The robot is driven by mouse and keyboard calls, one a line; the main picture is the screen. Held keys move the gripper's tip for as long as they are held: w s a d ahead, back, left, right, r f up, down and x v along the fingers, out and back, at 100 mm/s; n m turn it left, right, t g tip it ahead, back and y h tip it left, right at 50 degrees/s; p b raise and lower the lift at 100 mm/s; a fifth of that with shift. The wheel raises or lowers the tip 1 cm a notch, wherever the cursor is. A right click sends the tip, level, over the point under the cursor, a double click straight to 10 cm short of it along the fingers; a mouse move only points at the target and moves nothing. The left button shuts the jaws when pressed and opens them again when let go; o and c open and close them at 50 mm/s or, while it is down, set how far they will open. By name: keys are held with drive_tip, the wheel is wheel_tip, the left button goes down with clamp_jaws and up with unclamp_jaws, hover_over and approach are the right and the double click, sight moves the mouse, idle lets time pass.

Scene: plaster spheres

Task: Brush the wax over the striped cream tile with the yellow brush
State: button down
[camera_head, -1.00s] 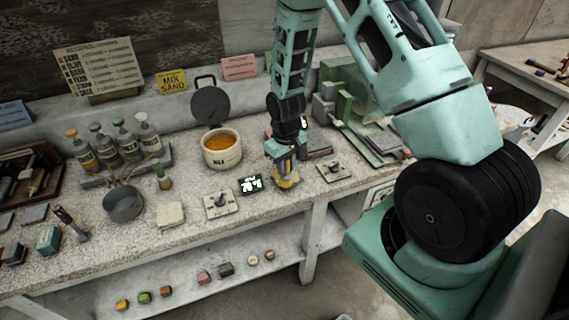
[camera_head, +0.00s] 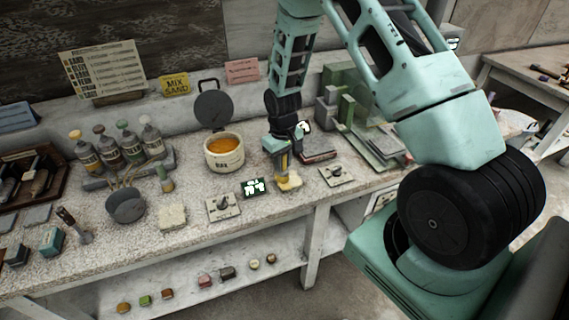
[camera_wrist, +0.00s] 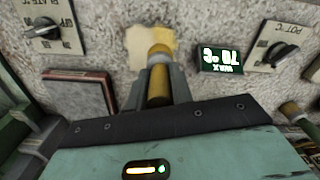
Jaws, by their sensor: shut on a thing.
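My gripper (camera_head: 281,160) is shut on the yellow brush (camera_head: 284,166), which points down over the tile at the bench's front edge. The brush (camera_wrist: 158,86) also shows between my fingers in the wrist view, its head over the tile's near part; I cannot tell if it touches. The cream tile (camera_head: 292,183) lies flat on the bench. In the wrist view the tile (camera_wrist: 135,42) is pale cream on the left and glossy yellow on the right. A pale pot (camera_head: 224,164) of amber wax (camera_head: 224,145) stands open, left of my gripper.
A green display (camera_head: 254,188) sits left of the tile, between two dial plates (camera_head: 222,207) (camera_head: 338,174). A dark-topped block (camera_head: 318,156) and green apparatus (camera_head: 352,115) stand behind, right. A pale block (camera_head: 172,217), a grey bowl (camera_head: 126,206) and several bottles (camera_head: 115,148) stand left.

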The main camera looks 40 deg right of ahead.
drive_tip(key=shift+s+a+r+p, duration=0.2)
drive_tip(key=shift+s+r+p, duration=0.45)
drive_tip(key=shift+s, duration=0.3)
drive_tip(key=shift+r, duration=0.1)
wheel_tip(320, 180, up, 2)
drive_tip(key=shift+r+p, duration=0.2)
drive_tip(key=shift+p, duration=0.65)
